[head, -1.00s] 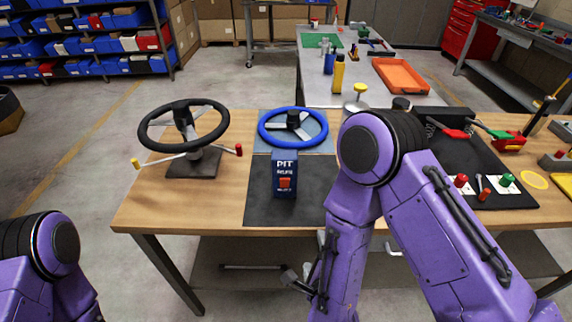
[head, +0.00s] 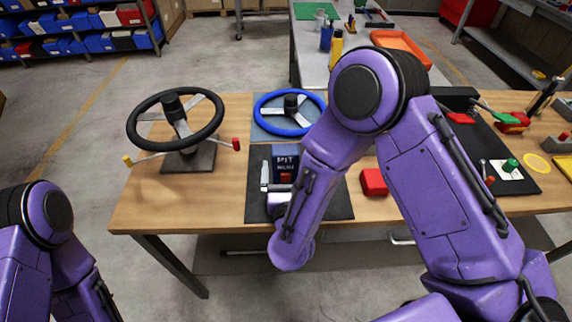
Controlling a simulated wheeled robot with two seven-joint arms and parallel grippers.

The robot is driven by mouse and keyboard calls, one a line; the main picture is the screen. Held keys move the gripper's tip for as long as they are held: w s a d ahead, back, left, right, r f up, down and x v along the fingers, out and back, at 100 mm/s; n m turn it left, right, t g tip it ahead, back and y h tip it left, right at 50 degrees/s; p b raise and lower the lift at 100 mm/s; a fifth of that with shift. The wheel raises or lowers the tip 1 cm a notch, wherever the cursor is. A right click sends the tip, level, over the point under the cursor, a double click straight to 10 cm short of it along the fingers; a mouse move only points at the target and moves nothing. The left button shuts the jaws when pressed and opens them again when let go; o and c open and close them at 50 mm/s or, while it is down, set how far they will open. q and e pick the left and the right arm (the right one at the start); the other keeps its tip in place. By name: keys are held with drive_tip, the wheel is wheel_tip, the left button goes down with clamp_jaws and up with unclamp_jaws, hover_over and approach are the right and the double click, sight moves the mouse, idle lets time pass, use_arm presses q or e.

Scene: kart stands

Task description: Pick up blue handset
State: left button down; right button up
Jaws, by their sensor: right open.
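The blue handset (head: 286,163), a dark blue block with white "PIT" lettering and a red button, stands on a black mat (head: 258,205) in the middle of the wooden table. My right gripper (head: 280,181) is open at the handset's near side. One pale finger shows along the handset's left edge. The other finger is mostly hidden by my right forearm, as is the handset's lower part, so I cannot tell whether they touch. My left arm is at the lower left, and its gripper is out of view.
A blue steering wheel (head: 260,110) lies just behind the handset. A black steering wheel (head: 140,128) on a stand is at the left.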

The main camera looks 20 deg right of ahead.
drive_tip(key=x, duration=0.3)
drive_tip(key=f+p+x, duration=0.1)
drive_tip(key=x, duration=0.1)
drive_tip(key=shift+w+a, duration=0.2)
drive_tip(key=shift+w, duration=0.15)
drive_tip(key=shift+s+r, duration=0.15)
drive_tip(key=shift+s, duration=0.3)
drive_tip(key=c, duration=1.2)
